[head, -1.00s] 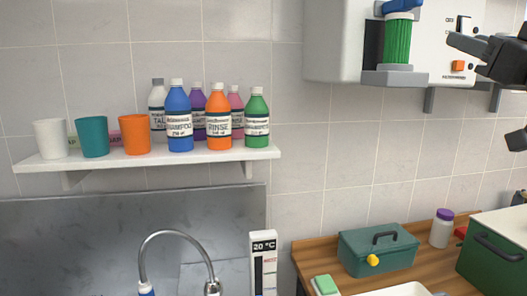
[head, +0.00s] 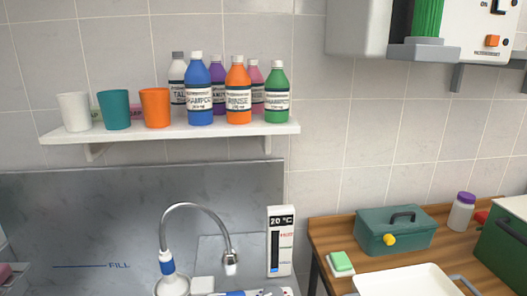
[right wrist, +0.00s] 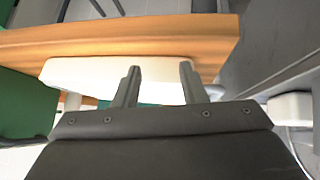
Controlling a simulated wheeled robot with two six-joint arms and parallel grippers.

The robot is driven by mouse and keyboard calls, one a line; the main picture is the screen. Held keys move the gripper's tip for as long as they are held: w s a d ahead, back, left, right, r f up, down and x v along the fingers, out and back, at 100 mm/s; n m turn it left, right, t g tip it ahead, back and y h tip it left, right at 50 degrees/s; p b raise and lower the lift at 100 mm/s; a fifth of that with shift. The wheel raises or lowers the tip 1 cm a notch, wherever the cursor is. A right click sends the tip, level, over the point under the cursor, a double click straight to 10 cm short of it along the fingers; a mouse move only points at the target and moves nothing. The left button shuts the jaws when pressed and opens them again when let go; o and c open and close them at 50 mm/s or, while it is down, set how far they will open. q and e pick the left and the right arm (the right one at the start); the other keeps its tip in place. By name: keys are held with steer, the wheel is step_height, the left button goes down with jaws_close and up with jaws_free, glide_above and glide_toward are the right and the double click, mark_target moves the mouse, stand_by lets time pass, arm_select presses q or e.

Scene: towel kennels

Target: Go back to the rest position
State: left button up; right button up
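My right gripper (right wrist: 158,85) shows in the right wrist view with its two dark fingers apart and nothing between them. Beyond the fingers are a white tray (right wrist: 75,75) and the edge of a wooden counter (right wrist: 200,30). I cannot tell how far the fingers are from them. Neither gripper shows in the head view now. My left gripper is out of view.
A shelf (head: 200,133) holds cups and several bottles. Below are a faucet (head: 200,207) and a 20 °C display (head: 281,240). The wooden counter (head: 325,232) carries a teal toolbox (head: 395,232), a white tray (head: 405,280) and a green box (head: 505,245).

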steer(key=s+a+f+m+g, duration=0.15)
steer(key=s+f, duration=0.25)
steer(key=s, duration=0.4)
steer(key=s+a+f+n+g, duration=0.1)
steer(key=s+a+f+g, duration=0.2)
steer(key=s, duration=0.5)
steer(key=d+f+g, duration=0.1)
steer(key=d+f, duration=0.2)
steer(key=f, duration=2.3)
steer(key=s+a+f+g, duration=0.1)
steer(key=s+f, duration=1.3)
steer(key=f, duration=0.1)
steer(key=shift+f+y, duration=0.15)
steer(key=shift+y, duration=0.15)
